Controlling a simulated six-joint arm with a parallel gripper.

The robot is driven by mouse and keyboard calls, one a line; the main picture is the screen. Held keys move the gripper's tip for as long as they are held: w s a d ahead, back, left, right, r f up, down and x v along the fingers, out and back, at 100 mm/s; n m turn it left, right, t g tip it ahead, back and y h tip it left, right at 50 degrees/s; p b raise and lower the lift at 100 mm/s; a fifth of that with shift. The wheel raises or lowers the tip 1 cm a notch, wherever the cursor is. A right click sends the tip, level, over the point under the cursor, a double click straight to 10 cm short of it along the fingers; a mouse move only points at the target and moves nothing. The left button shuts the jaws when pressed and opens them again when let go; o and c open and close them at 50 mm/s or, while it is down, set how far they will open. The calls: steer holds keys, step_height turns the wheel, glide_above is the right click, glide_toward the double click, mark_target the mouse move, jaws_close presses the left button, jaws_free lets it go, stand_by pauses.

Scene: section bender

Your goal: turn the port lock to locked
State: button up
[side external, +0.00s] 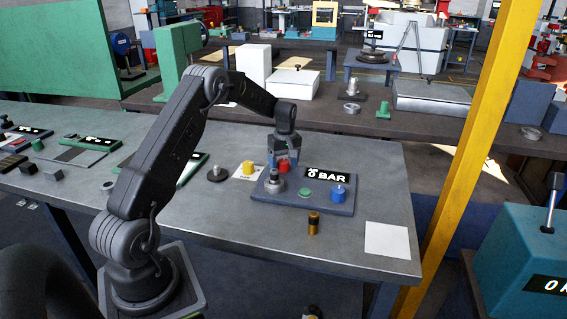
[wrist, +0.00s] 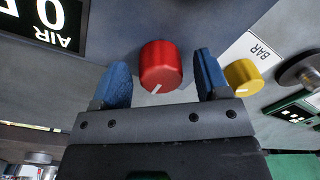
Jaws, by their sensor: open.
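A red knob (side external: 284,168) stands on the blue-grey panel on the bench; no readable label shows which control is the port lock. In the wrist view the red knob (wrist: 160,62) sits between the two blue fingers of my gripper (wrist: 160,72), with a gap on each side. A white pointer line on it points toward the lower left of that view. My gripper (side external: 283,158) is open and low over the panel in the side view. The fingers partly hide the knob there.
The panel (side external: 300,206) also carries a grey knob (side external: 275,182), a green button (side external: 306,192), a blue knob (side external: 338,191) and a BAR display (side external: 327,175). A yellow knob (side external: 249,168) stands to the left.

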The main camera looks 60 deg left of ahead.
steer(key=shift+f, duration=0.1)
steer(key=shift+c, duration=0.3)
steer(key=c, duration=0.9)
steer(key=shift+o, duration=0.2)
steer(key=shift+m, duration=0.4)
steer(key=m, duration=0.3)
steer(key=shift+m, duration=0.3)
steer(key=m, duration=0.4)
steer(key=shift+m, duration=0.3)
steer(key=m, duration=0.4)
steer(key=shift+s+y, duration=0.1)
steer(key=shift+y, duration=0.2)
steer(key=m, duration=0.4)
steer(key=shift+m+t, duration=0.3)
steer(key=shift+m, duration=0.1)
